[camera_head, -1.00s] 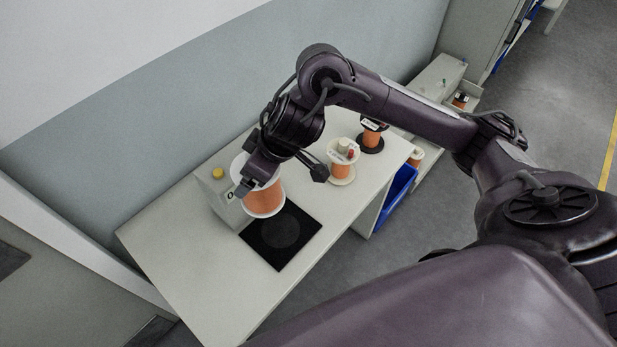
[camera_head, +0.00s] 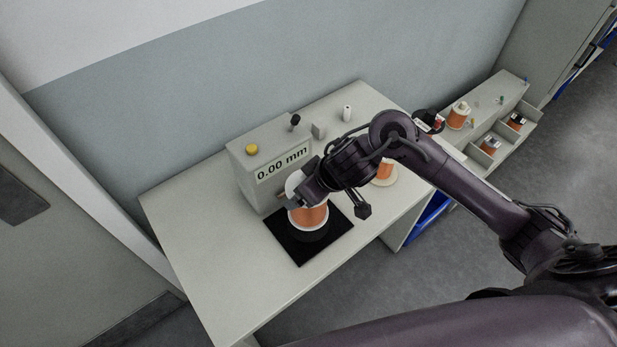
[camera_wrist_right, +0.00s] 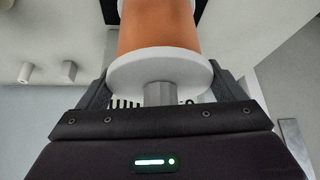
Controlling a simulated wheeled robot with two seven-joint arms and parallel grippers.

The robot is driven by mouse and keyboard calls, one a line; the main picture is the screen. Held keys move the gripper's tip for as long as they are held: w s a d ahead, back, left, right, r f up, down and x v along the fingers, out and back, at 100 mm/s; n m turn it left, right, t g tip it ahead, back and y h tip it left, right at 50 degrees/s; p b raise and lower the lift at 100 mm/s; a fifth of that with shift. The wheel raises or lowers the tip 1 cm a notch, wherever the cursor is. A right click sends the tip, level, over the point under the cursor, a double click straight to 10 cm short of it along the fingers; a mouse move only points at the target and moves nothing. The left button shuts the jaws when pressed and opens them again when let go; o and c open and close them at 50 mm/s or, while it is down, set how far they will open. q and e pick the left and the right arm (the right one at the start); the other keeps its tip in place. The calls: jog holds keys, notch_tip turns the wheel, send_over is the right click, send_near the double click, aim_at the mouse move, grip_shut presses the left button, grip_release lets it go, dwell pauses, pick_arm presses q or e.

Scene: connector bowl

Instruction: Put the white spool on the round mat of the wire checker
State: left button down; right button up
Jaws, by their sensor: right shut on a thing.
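The white spool (camera_head: 309,216) with orange wire is in my right gripper (camera_head: 297,197). It stands about upright over the black square pad (camera_head: 303,254) of the wire checker (camera_head: 262,165). The round mat (camera_head: 317,238) is mostly hidden under the spool, and I cannot tell whether the spool touches it. The checker's display reads 0.00 mm. My left gripper is not in view.
A cream spool (camera_head: 384,174) stands on the table (camera_head: 225,290) right of the pad, partly behind my right arm. A dark spool (camera_head: 430,118) is farther back. A shelf (camera_head: 500,92) with several spools stands at right. The table's front left is clear.

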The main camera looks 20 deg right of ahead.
notch_tip(320, 180, down, 4)
jog(key=shift+f+b, duration=0.1)
jog(key=shift+b, duration=0.65)
jog(key=shift+w+f, duration=0.1)
jog(key=shift+f, duration=0.15)
jog(key=shift+f, duration=0.15)
jog(key=o, duration=1.8)
jog(key=shift+f, duration=0.1)
jog(key=shift+r, duration=0.25)
jog(key=p+v, duration=0.3)
jog(key=v, duration=0.9)
